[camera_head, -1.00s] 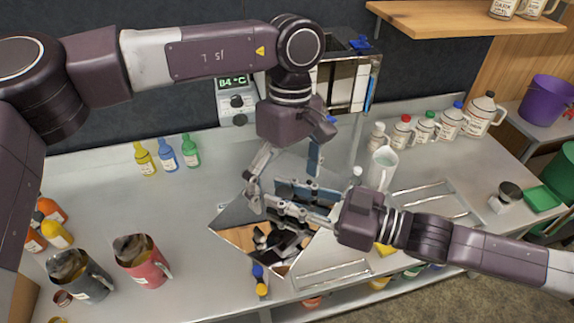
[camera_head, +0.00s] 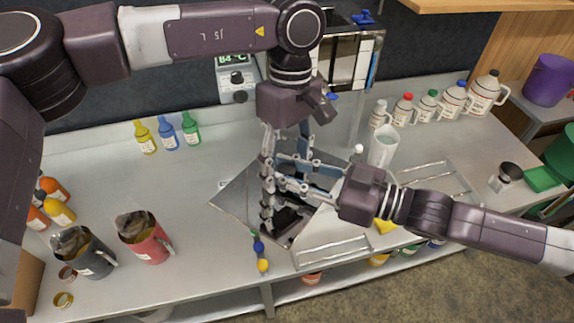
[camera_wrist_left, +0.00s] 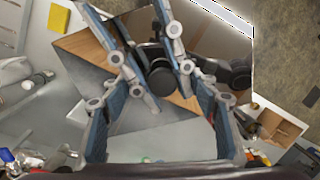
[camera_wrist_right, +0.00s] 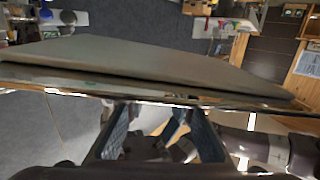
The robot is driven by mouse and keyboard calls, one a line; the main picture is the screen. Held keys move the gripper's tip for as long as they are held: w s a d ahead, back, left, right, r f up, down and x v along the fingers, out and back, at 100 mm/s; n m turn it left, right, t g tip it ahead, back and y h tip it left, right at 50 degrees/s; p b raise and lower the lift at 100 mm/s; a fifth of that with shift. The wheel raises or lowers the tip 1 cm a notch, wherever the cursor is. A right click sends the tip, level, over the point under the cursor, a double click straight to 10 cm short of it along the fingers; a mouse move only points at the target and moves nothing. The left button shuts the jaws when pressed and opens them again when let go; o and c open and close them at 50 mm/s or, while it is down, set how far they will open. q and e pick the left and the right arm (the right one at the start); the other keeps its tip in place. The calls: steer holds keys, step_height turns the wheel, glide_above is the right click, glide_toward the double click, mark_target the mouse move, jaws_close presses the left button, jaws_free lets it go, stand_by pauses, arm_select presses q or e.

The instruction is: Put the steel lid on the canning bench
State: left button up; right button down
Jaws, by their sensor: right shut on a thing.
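The steel lid (camera_head: 233,197) is a square, mirror-like plate above the middle of a long steel bench (camera_head: 195,225). It also shows as a broad sheet in the right wrist view (camera_wrist_right: 130,60). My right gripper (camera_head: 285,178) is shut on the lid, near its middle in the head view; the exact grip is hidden. My left gripper (camera_head: 287,170) points down over the lid with its fingers spread, one on each side of the right gripper's tip. In the left wrist view, the lid (camera_wrist_left: 185,118) reflects grippers and arms. I cannot tell whether it touches the bench.
A red pitcher (camera_head: 146,240) and a grey pitcher (camera_head: 85,255) stand at left. Small coloured bottles (camera_head: 168,138) stand at the back, white jugs (camera_head: 455,100) at back right. A clear pitcher (camera_head: 382,150) and a wire rack (camera_head: 435,180) are right of the lid.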

arm_select(q)
steer(key=shift+d, duration=0.15)
steer(key=c, duration=0.5)
steer(key=o, duration=2.2)
steer(key=r, duration=0.4)
steer(key=w+r, duration=0.1)
steer(key=r, duration=0.3)
steer(key=w+r, duration=0.1)
steer(key=r, duration=0.3)
steer(key=shift+d, duration=0.2)
